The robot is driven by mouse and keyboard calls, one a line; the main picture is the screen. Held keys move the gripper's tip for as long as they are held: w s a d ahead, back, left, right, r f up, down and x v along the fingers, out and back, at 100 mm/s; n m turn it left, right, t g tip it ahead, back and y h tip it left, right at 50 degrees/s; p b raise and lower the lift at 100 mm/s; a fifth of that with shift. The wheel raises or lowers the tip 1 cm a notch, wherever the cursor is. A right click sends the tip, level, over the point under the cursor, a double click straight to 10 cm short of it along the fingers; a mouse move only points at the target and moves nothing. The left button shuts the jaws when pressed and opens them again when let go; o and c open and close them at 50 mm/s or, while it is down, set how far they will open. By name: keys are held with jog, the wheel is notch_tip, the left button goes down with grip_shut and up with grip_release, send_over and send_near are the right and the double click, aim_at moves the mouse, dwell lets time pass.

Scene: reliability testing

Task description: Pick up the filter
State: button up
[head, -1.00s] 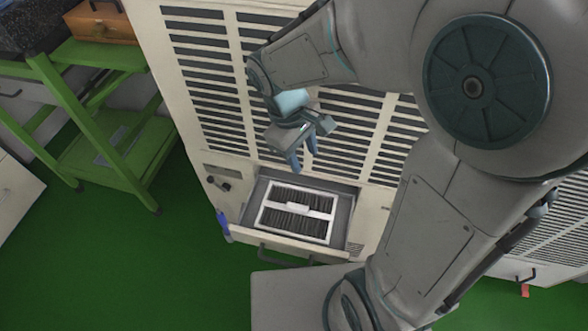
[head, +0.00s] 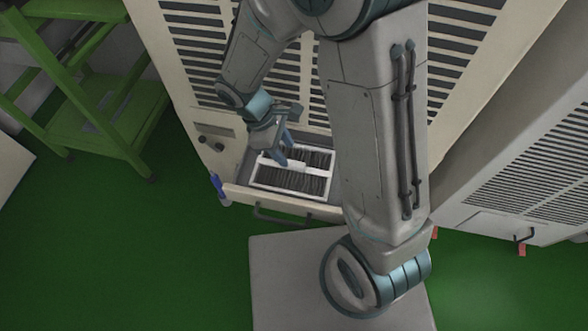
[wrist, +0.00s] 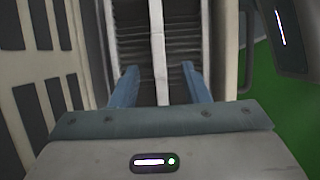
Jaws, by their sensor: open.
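The filter (head: 310,183) is a white rectangular frame with dark pleats and a white bar across its middle. It lies in the open drawer (head: 236,192) at the foot of the louvred cabinet. My gripper (head: 284,158) is open and points down over the filter's upper left part. In the wrist view the filter's white bar (wrist: 157,40) runs between the two blue fingers of my gripper (wrist: 159,80). I cannot tell whether the fingers touch the filter. My arm hides the drawer's right end in the head view.
The drawer has a dark handle (head: 282,216) on its front. A blue item (head: 217,187) is at the drawer's left corner. A green shelf cart (head: 110,115) stands at the left. Another louvred cabinet (head: 530,180) stands at the right. Green floor lies open at the lower left.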

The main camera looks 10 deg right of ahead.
aim_at(293, 162)
jog(key=b+x, duration=0.1)
jog(key=x, duration=0.4)
jog(key=shift+f, duration=0.2)
jog(key=shift+w, duration=0.1)
grip_shut()
